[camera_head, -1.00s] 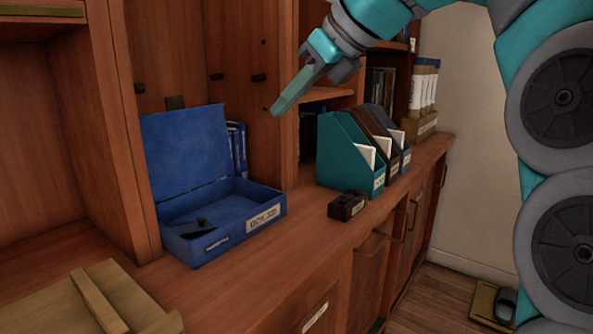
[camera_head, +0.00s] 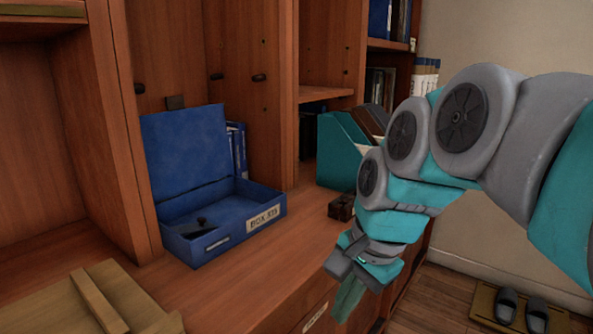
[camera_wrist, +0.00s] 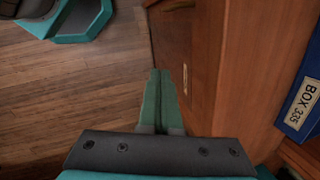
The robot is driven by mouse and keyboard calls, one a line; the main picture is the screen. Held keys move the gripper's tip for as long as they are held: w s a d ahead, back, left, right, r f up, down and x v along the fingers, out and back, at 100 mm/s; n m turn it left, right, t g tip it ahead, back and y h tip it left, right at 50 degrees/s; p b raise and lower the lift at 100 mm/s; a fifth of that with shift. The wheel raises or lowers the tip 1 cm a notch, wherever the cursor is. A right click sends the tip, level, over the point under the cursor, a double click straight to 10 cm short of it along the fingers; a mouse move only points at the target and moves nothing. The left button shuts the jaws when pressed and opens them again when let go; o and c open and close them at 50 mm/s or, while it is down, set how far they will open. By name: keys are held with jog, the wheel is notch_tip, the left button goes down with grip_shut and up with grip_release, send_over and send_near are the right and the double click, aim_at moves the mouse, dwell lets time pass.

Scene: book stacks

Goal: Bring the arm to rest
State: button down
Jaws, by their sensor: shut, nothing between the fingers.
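My gripper (camera_head: 350,300) is in front of the counter's front edge, pointing down, with my arm folded in from the right. In the wrist view its two green fingers (camera_wrist: 162,95) lie together, shut, with nothing between them. They point down past the drawer fronts toward the wooden floor. My arm covers part of the magazine files and the cabinet doors in the head view.
A blue box (camera_head: 265,205) stands open on the counter (camera_head: 255,275), a dark object inside. A teal magazine file (camera_head: 340,150) and a small dark block (camera_head: 342,207) are behind my arm. A wooden lid (camera_head: 60,310) lies front left. Slippers (camera_head: 507,305) rest on a floor mat.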

jog(key=s+d+f+n+g+h, duration=0.1)
jog(key=s+d+f+n, duration=0.3)
jog(key=s+f, duration=0.4)
jog(key=s+d+f+n+g+h, duration=0.1)
jog(key=s+d+f+n+g, duration=0.1)
jog(key=s+d+f+n, duration=0.2)
jog(key=s+f+n, duration=0.2)
jog(key=s+f, duration=0.2)
jog(key=shift+s+f+h, duration=0.15)
jog(key=shift+s+h, duration=0.15)
jog(key=shift+s, duration=0.1)
jog(key=c, duration=1.6)
grip_release()
